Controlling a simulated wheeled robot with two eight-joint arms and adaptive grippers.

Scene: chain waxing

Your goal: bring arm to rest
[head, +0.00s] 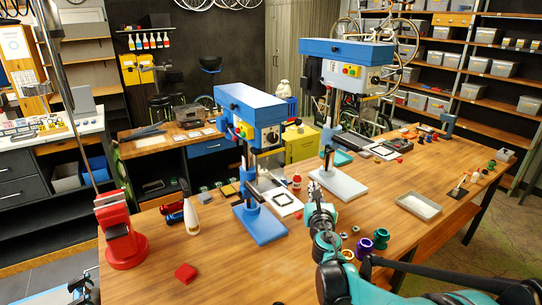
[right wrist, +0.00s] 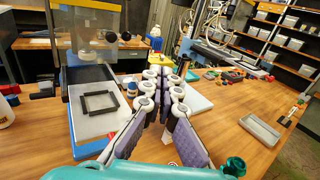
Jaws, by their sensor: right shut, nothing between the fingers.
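My right arm comes in from the bottom right of the head view. Its gripper (head: 315,190) points away over the wooden table, between the two blue drill presses. In the right wrist view the fingers of this gripper (right wrist: 163,80) run together toward their tips, and nothing is held between them. Part of my left gripper (head: 82,287) shows at the bottom left of the head view, near the table's front left edge; its fingers are too small and cut off to judge.
The wooden table (head: 190,255) carries a blue drill press (head: 250,105) left of my right gripper and another (head: 345,50) behind it. A red stand (head: 119,232), a white bottle (head: 191,217), a red block (head: 186,273) and a grey tray (head: 419,206) stand around.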

